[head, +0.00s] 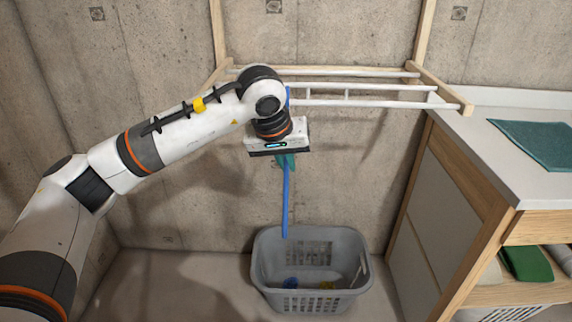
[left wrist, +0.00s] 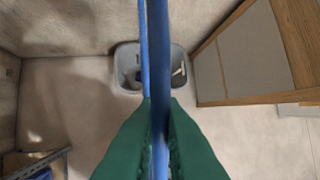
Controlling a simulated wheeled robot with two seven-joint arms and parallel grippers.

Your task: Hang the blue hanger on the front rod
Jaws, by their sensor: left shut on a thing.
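The blue hanger (head: 286,200) is held in my left gripper (head: 285,160), in front of the drying rack at the wall. In the head view its lower part hangs straight down below the jaws, seen edge-on, and a bit of blue shows above the wrist. In the left wrist view the hanger (left wrist: 160,60) runs between the green fingers of my left gripper (left wrist: 160,135), which are shut on it. The front rod (head: 370,104) of the rack shows to the right of my left wrist; its left part is hidden behind my arm. The hanger's hook is mostly hidden.
A grey laundry basket (head: 312,301) with small blue and yellow things stands on the floor below; it also shows in the left wrist view (left wrist: 126,61). A counter (head: 500,150) with a teal cloth (head: 537,143) is at the right. More rack rods lie behind the front rod.

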